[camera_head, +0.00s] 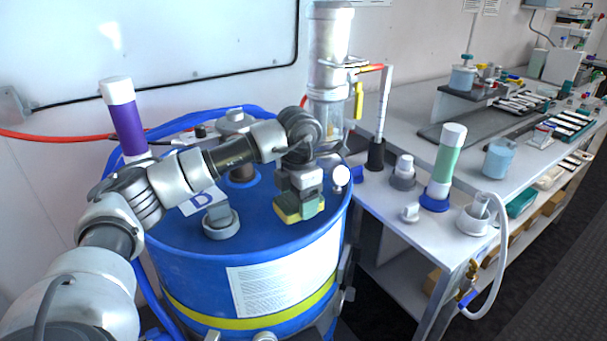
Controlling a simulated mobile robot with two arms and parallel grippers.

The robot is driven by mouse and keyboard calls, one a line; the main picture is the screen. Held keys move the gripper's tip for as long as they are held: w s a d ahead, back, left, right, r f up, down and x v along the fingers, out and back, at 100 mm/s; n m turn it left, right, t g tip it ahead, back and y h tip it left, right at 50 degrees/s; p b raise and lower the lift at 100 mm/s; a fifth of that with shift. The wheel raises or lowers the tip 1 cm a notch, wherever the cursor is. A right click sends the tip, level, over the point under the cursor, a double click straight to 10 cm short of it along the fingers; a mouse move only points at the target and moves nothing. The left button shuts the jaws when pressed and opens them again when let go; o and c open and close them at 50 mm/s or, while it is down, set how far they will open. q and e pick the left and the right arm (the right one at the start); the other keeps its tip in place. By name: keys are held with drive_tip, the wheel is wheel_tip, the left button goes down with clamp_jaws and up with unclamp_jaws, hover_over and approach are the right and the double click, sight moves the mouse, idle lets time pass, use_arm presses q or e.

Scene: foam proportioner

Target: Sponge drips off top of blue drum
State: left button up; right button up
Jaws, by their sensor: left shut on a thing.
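The blue drum (200,262) stands in the lower left with a white label and a yellow band on its side. My left gripper (300,192) is over the right part of the drum top, pointing down. It is shut on a sponge (299,208) with a yellow part and a dark green part. The sponge is at or just above the drum top near its front right rim; I cannot tell whether it touches. No drips can be made out on the top; my left arm hides part of it. My right gripper is not in view.
Grey fittings (221,221) and a labelled card stand on the drum top. A clear cylinder (330,60) rises behind it. The bench (390,215) at right holds a green-banded cylinder (445,165), a hose (503,235) and small parts. A red hose (60,136) runs along the wall.

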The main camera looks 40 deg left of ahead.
use_arm(q)
drive_tip(key=shift+a+r+p, duration=0.25)
drive_tip(key=shift+r+p, duration=0.25)
drive_tip(key=shift+r, duration=0.4)
drive_tip(key=shift+d+r+p, duration=0.1)
drive_tip(key=shift+r+p, duration=0.5)
drive_tip(key=shift+r, duration=0.25)
drive_tip(key=shift+r+p, duration=0.7)
drive_tip(key=shift+r, duration=0.25)
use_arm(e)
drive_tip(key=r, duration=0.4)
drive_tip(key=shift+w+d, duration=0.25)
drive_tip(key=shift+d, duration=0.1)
